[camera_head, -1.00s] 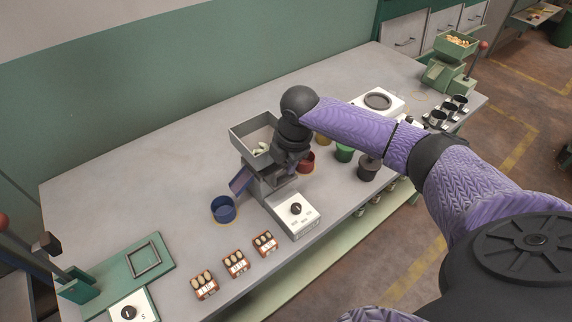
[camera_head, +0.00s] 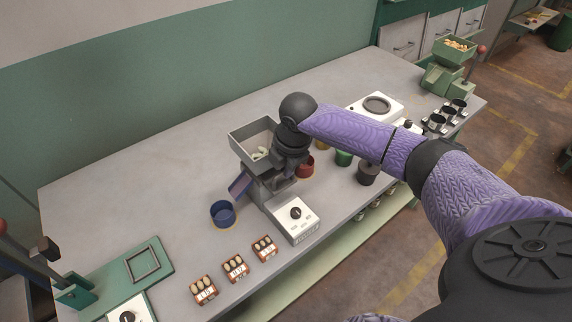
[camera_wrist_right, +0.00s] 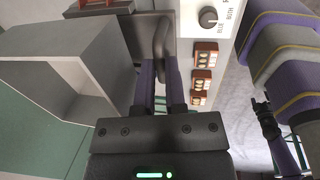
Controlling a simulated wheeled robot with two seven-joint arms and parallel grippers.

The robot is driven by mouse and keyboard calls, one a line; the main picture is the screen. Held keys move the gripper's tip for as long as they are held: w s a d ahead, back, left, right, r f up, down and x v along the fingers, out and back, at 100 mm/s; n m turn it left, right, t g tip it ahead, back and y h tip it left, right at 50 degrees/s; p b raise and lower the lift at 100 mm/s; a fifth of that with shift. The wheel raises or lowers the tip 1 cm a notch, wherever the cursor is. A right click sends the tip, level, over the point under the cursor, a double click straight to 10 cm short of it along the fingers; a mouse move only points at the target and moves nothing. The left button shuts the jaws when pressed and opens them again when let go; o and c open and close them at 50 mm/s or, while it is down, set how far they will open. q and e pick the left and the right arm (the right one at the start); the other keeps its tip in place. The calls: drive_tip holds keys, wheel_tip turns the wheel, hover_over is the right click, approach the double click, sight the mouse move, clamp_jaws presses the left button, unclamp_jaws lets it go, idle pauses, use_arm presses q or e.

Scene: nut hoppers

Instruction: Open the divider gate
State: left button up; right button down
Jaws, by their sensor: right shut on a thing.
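The grey hopper (camera_head: 251,139) stands mid-table with a few pale nuts (camera_head: 260,153) in its tray. A blue chute (camera_head: 240,184) slopes from its left side toward a blue cup (camera_head: 223,213). My right gripper (camera_head: 286,176) is at the hopper's right side and hides part of it, including most of any gate. In the right wrist view, the fingers (camera_wrist_right: 160,88) are shut on a dark upright handle (camera_wrist_right: 162,38) beside the grey hopper wall (camera_wrist_right: 85,75). I cannot see how far the gate stands open.
A white dial box (camera_head: 295,217) stands in front of the hopper. A red cup (camera_head: 305,168), a green cup (camera_head: 344,156) and a dark cup (camera_head: 368,172) stand to the right. Small nut-picture blocks (camera_head: 235,267) line the front edge. The table behind the hopper is clear.

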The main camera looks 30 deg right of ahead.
use_arm(q)
drive_tip(key=shift+a, duration=0.2)
drive_tip(key=shift+a, duration=0.2)
drive_tip(key=shift+d, duration=0.35)
use_arm(e)
drive_tip(key=s+p, duration=0.3)
drive_tip(key=s, duration=0.1)
drive_tip(key=shift+d, duration=0.15)
use_arm(q)
drive_tip(key=r, duration=0.1)
drive_tip(key=s+r, duration=0.1)
drive_tip(key=r, duration=0.1)
drive_tip(key=shift+s+a+r, duration=0.1)
drive_tip(key=shift+s+a, duration=0.2)
drive_tip(key=shift+s, duration=0.05)
use_arm(e)
drive_tip(key=c, duration=1)
unclamp_jaws()
drive_tip(key=shift+o, duration=0.2)
